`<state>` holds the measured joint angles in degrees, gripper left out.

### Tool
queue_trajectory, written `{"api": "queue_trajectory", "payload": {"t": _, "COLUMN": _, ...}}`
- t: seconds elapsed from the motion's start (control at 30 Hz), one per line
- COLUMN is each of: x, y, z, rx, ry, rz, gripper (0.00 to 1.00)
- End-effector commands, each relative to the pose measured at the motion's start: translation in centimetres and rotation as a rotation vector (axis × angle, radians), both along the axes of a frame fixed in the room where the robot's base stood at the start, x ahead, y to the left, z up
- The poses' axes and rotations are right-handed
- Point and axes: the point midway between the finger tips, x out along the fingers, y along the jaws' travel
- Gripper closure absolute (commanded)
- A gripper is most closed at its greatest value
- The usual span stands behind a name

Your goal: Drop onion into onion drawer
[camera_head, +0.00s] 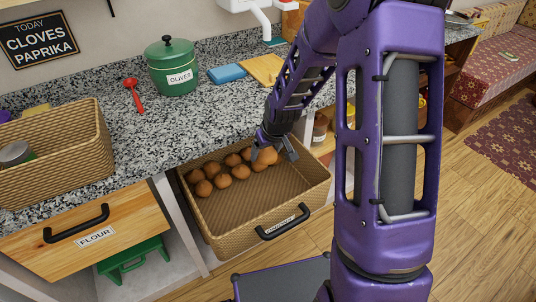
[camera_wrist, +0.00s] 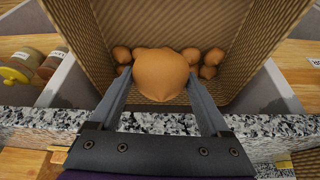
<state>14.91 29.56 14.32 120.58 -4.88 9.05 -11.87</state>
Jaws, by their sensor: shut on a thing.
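My gripper (camera_head: 276,148) is shut on an onion (camera_head: 266,155), a round orange-brown one. In the wrist view the onion (camera_wrist: 160,74) sits between the two fingers (camera_wrist: 160,100). The gripper is over the back part of an open woven drawer (camera_head: 292,205), which is pulled out from under the counter. Several similar onions (camera_head: 212,177) lie along the drawer's back and left side. The drawer's front carries a black handle and a small label too small to read for certain. In the wrist view, other onions (camera_wrist: 208,62) show behind the held one.
A speckled granite counter (camera_head: 170,130) overhangs the drawer's back. On it stand a green OLIVES pot (camera_head: 172,68), a red spoon (camera_head: 133,94), a blue sponge (camera_head: 227,73) and a woven basket (camera_head: 60,150). A closed FLOUR drawer (camera_head: 130,225) is to the left.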

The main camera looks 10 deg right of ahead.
Motion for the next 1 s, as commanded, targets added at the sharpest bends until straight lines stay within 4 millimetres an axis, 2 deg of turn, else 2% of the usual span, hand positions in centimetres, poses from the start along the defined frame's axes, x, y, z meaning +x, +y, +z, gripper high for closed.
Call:
{"api": "queue_trajectory", "payload": {"t": 0.17, "x": 0.3, "y": 0.0, "z": -1.0, "rx": 0.0, "ry": 0.0, "rz": 0.011, "gripper": 0.83}}
{"api": "queue_trajectory", "payload": {"t": 0.6, "x": 0.3, "y": 0.0, "z": -5.7, "rx": 0.0, "ry": -0.001, "rz": 0.009, "gripper": 0.83}}
{"api": "queue_trajectory", "payload": {"t": 0.93, "x": 0.3, "y": 0.0, "z": -6.0, "rx": 0.0, "ry": -0.002, "rz": 0.009, "gripper": 0.83}}
{"api": "queue_trajectory", "payload": {"t": 0.97, "x": 0.3, "y": 0.0, "z": -6.0, "rx": 0.0, "ry": -0.002, "rz": 0.009, "gripper": 0.16}}
{"api": "queue_trajectory", "payload": {"t": 1.0, "x": 0.3, "y": 0.0, "z": -6.0, "rx": 0.0, "ry": -0.002, "rz": 0.009, "gripper": 0.09}}
